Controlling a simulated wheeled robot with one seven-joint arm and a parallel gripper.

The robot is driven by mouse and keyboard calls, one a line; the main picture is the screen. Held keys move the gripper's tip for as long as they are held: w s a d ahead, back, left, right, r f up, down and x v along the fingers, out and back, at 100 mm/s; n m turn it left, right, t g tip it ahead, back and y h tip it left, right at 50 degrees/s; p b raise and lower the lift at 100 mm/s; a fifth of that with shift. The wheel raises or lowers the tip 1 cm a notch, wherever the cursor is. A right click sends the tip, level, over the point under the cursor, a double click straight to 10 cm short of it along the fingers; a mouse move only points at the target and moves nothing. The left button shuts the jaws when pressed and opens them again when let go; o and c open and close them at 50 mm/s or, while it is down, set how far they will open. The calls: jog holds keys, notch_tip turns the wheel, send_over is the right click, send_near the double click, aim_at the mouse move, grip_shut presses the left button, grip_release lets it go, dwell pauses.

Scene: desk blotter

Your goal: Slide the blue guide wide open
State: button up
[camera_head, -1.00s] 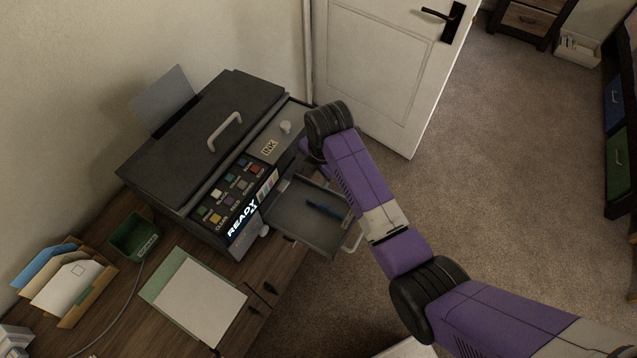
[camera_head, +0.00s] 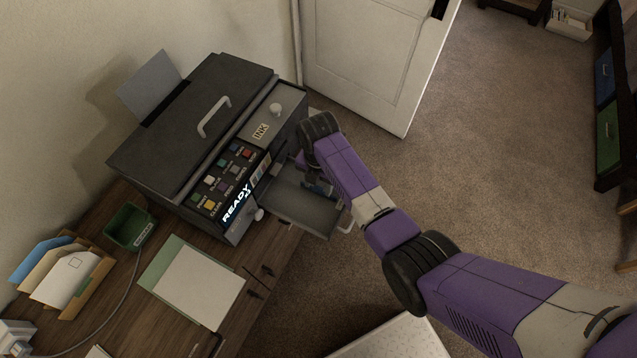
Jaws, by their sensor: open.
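The blue guide (camera_head: 319,189) is a small bar in the printer's pulled-out paper tray (camera_head: 298,208). Only part of it shows, because my arm covers its right side. My gripper (camera_head: 309,182) is open and points down into the tray, close beside the guide. My wrist and forearm hide much of the gripper, so I cannot tell whether the fingers touch the guide.
Papers (camera_head: 200,285), a green bin (camera_head: 130,228) and a file holder (camera_head: 98,270) lie left. Carpet is open on the right.

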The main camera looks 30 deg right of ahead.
jog(key=shift+f, duration=0.1)
grip_shut()
dwell(1.4)
